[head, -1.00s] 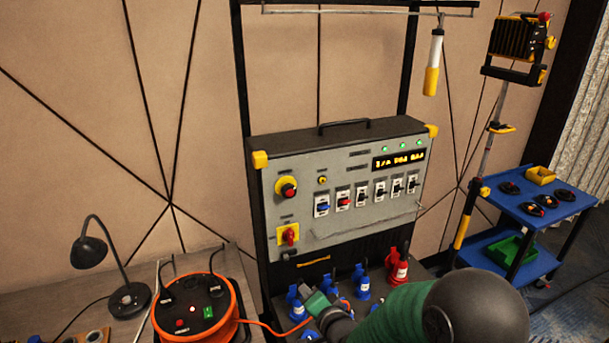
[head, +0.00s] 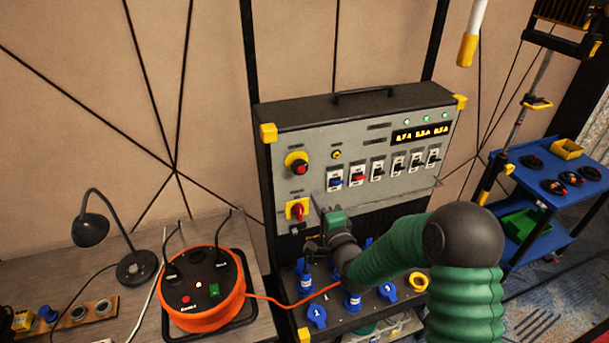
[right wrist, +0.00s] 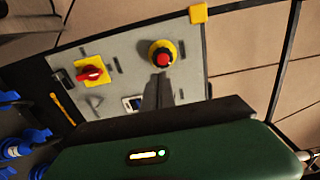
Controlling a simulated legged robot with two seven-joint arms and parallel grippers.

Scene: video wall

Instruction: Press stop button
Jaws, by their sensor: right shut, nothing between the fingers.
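The stop button is a red mushroom button on a yellow round base (head: 299,168), at the upper left of the grey control panel (head: 370,215). In the right wrist view the red button (right wrist: 163,60) shows unobstructed, just beyond my fingertips. My right gripper (head: 333,196) is shut and empty, in front of the panel below and right of the button, apart from it as far as I can tell. Its dark fingers (right wrist: 158,88) point towards the button in the right wrist view. My left gripper is not in view.
A red rotary switch on a yellow plate (head: 297,210) is below the button. Several small breakers (head: 377,171) line the panel to the right. Blue sockets (head: 352,300) stand below my arm. An orange cable reel (head: 203,290) and a black lamp (head: 92,232) are at left.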

